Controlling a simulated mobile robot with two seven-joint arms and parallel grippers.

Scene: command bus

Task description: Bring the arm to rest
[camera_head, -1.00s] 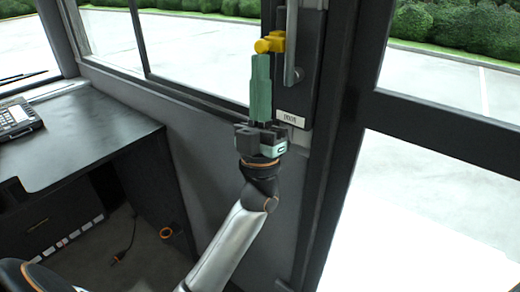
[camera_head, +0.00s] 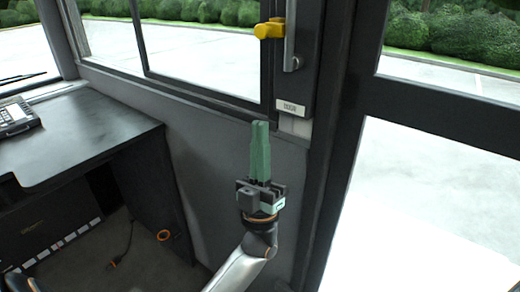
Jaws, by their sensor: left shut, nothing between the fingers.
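My left gripper (camera_head: 260,126) has green fingers that point up and lie together, shut and empty. It is in front of the grey wall panel below the window, low and to the left of the door frame. A yellow handle (camera_head: 269,30) sits on the dark door post above it, clearly apart from the fingertips. My left arm comes in from the bottom of the view. My right gripper is not in view.
A dark desk (camera_head: 80,135) with a telephone (camera_head: 17,117) stands at the left. A labelled dark panel (camera_head: 297,85) with a vertical bar is on the post. A cable and an orange ring (camera_head: 164,236) lie below the desk. The glass door is at the right.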

